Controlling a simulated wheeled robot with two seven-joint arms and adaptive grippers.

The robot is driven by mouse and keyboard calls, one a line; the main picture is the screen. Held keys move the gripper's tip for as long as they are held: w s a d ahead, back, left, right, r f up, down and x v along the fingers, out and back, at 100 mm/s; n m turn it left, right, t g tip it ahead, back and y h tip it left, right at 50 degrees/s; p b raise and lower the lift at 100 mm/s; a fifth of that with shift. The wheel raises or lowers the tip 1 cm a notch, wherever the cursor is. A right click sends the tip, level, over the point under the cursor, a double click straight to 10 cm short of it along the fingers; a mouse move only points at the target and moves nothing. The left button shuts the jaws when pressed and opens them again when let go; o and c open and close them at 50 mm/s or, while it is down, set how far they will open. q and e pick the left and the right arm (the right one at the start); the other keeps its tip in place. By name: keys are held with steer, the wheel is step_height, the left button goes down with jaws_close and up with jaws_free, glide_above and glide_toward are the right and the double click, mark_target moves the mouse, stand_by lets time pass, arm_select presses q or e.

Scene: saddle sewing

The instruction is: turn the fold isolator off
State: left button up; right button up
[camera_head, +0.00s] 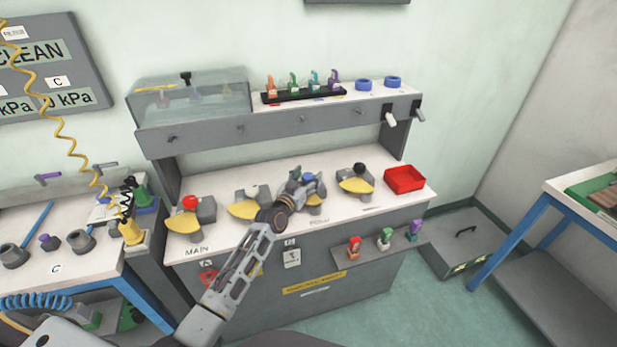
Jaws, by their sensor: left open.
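Several switch units with yellow plates stand in a row on the white bench top. The leftmost has a red knob (190,202) and the label MAIN (197,250) in front. The second has a pale knob (252,191), and the rightmost a black knob (359,168). The third unit (315,209) has a blue knob (308,177) and is partly hidden by my left gripper. The label in front of it (318,221) is too small to read surely, so I cannot confirm it is the fold isolator. My left gripper (307,184) is open at the blue knob; contact is unclear.
A red tray (405,179) sits at the bench's right end. A clear cover (190,97) and a black rack (304,95) with coloured tags stand on the upper shelf. A small front shelf (379,244) holds coloured pieces. A yellow coiled hose (70,135) hangs at left.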

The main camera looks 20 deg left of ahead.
arm_select(q)
steer(key=shift+w+d, duration=0.1)
steer(key=shift+w, duration=0.35)
steer(key=c, duration=0.8)
jaws_close()
arm_select(e)
steer(key=shift+w+a, duration=0.1)
